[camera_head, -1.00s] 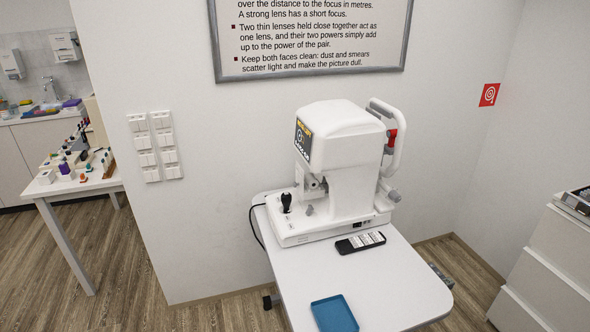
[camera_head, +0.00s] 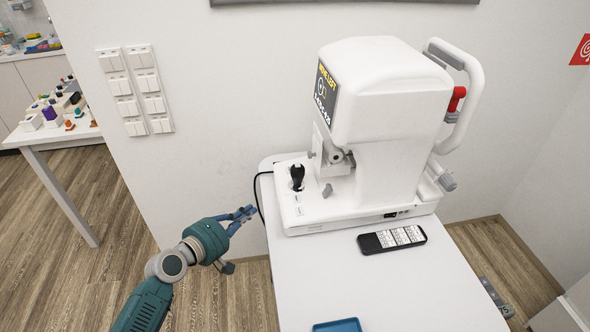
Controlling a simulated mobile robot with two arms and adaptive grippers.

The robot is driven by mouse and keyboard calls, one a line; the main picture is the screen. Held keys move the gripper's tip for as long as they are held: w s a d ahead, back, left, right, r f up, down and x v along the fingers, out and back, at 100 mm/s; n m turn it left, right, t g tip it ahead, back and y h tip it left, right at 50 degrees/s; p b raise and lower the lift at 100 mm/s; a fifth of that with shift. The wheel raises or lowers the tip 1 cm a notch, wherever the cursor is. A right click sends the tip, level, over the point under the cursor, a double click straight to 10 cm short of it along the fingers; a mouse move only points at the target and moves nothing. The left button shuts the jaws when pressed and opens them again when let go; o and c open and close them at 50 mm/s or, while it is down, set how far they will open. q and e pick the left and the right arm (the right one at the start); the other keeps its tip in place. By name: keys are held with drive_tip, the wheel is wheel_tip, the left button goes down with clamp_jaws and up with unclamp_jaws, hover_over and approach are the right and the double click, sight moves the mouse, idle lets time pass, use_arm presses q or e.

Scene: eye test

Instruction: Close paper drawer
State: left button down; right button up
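The white eye-test machine (camera_head: 385,110) stands on the white table (camera_head: 400,280), with a small screen (camera_head: 325,93) and a black joystick (camera_head: 297,176) on its left side. I cannot make out a paper drawer on it, open or shut. My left gripper (camera_head: 246,213), with blue-grey fingers on a teal arm, is at the lower left, apart from the machine and left of its base. It points toward the table's left edge. Its fingers are small and seen at a slant, so their opening is unclear. Nothing shows in them. My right gripper is not in view.
A black remote (camera_head: 392,239) lies in front of the machine, and a blue tray (camera_head: 338,326) at the bottom edge. A black cable (camera_head: 257,190) loops off the table's left side. Wall switches (camera_head: 136,92) are at left. A second table (camera_head: 60,137) stands far left.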

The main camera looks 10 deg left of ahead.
sight(337, 155)
use_arm(q)
drive_tip(key=d+r+t+h+b, duration=0.1)
drive_tip(key=d+r+t+h, duration=0.15)
drive_tip(key=r, duration=1.05)
drive_tip(key=shift+g, duration=0.25)
drive_tip(key=x, duration=0.4)
drive_tip(key=d+x, duration=0.1)
drive_tip(key=x, duration=0.3)
drive_tip(key=s+d+p+x, duration=0.1)
drive_tip(key=x, duration=0.3)
drive_tip(key=shift+d+r, duration=0.1)
drive_tip(key=shift+d, duration=0.2)
drive_tip(key=shift+w+d, duration=0.2)
drive_tip(key=shift+d, duration=0.25)
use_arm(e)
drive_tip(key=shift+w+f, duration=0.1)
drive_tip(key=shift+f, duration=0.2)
use_arm(q)
drive_tip(key=w+d, duration=0.1)
drive_tip(key=d, duration=0.2)
drive_tip(key=w+d, duration=0.2)
drive_tip(key=d, duration=0.2)
drive_tip(key=w+d+p, duration=0.1)
drive_tip(key=d, duration=0.2)
drive_tip(key=shift+w+d, duration=0.2)
drive_tip(key=shift+d, duration=0.15)
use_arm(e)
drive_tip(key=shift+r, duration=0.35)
